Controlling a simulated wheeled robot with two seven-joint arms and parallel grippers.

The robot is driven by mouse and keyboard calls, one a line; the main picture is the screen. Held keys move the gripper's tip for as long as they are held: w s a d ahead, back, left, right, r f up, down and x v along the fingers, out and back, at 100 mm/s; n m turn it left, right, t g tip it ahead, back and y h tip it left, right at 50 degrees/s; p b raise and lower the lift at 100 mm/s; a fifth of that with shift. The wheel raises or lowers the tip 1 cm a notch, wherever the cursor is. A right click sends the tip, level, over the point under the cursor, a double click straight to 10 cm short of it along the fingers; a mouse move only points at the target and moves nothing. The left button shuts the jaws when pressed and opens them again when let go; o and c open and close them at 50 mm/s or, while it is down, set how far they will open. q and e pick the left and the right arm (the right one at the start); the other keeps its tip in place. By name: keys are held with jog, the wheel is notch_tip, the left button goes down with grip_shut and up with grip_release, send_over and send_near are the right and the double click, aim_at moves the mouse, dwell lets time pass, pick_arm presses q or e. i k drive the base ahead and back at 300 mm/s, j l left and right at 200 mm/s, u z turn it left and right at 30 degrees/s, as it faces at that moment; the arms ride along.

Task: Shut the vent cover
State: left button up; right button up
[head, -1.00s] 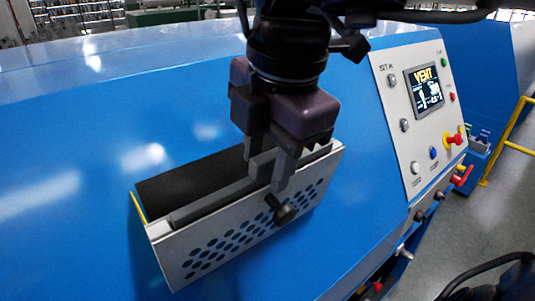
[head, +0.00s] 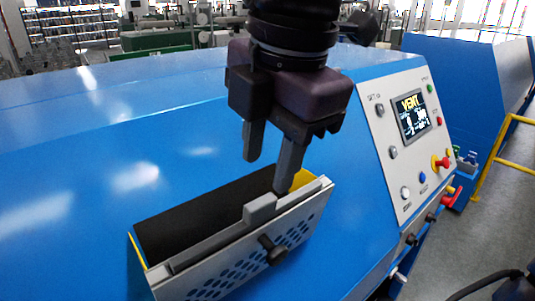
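The vent cover (head: 240,262) is a light grey panel with dark round holes and a black knob (head: 272,250) on its face. It tilts outward from the blue machine, with a dark opening (head: 205,212) behind it and yellow edges at its sides. A grey raised block (head: 262,208) sits on its upper rim. My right gripper (head: 267,174) points down above the opening with its fingers apart and nothing between them. One fingertip is close to the rim by the block; I cannot tell whether it touches. My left gripper is not in view.
The blue machine body (head: 75,165) slopes around the vent. A control panel (head: 408,150) with a lit "VENT" screen and several buttons is to the right, with a red and yellow knob (head: 440,163). A yellow railing (head: 492,160) and grey floor lie farther right.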

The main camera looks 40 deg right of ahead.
aim_at(215, 276)
jog(key=k, duration=1)
